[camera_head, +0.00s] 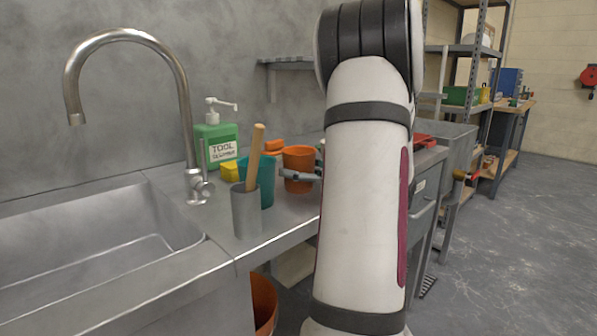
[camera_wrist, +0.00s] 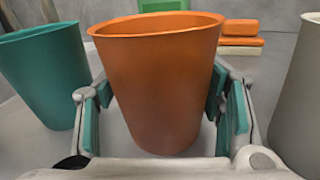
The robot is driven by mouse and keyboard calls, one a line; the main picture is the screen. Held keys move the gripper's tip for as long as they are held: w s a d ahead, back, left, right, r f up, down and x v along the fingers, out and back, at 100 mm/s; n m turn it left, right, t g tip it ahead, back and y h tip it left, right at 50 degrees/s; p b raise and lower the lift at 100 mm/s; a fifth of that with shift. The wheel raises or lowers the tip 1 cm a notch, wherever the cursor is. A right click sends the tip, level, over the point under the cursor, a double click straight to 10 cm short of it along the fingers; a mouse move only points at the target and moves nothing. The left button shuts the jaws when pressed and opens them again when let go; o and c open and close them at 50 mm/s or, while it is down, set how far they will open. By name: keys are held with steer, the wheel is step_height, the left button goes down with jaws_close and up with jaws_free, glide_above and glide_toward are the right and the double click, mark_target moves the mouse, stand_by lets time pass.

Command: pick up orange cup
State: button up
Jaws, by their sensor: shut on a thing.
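The orange cup (camera_head: 298,167) stands upright on the metal counter, right of the teal cup (camera_head: 262,180) in the head view. In the wrist view the orange cup (camera_wrist: 160,85) fills the middle, between the two teal-padded fingers of my gripper (camera_wrist: 163,112). My gripper is shut on it, with a finger on each side. In the head view part of my gripper (camera_head: 300,176) shows in front of the cup, and my arm hides the area to its right. I cannot tell whether the cup's base touches the counter.
The teal cup (camera_wrist: 45,75) is close on the left and a grey cup (camera_wrist: 298,105) close on the right. A grey holder (camera_head: 246,210) with a wooden handle, a green soap bottle (camera_head: 216,145), a yellow sponge (camera_head: 229,171) and orange blocks (camera_head: 274,146) stand nearby. The sink (camera_head: 100,235) is left.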

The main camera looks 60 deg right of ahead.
steer(key=shift+r, duration=0.1)
steer(key=shift+r+p, duration=0.6)
steer(key=shift+r, duration=0.4)
steer(key=shift+r+p, duration=0.4)
steer(key=shift+r, duration=0.45)
steer(key=s+d, duration=0.1)
steer(key=s, duration=0.2)
steer(key=s+d+p, duration=0.1)
steer(key=s, duration=0.3)
steer(key=s+p, duration=0.1)
steer(key=s, duration=0.3)
steer(key=shift+d+r, duration=0.35)
steer(key=shift+d, duration=0.05)
steer(key=shift+s+d+r+p, duration=0.15)
steer(key=shift+s+p, duration=0.1)
steer(key=shift+s, duration=0.5)
steer(key=shift+s+d+p, duration=0.2)
steer(key=shift+s, duration=0.5)
steer(key=shift+s+d+r+p, duration=0.15)
steer(key=shift+s+p, duration=0.1)
steer(key=shift+s, duration=0.5)
steer(key=shift+s+f, duration=0.1)
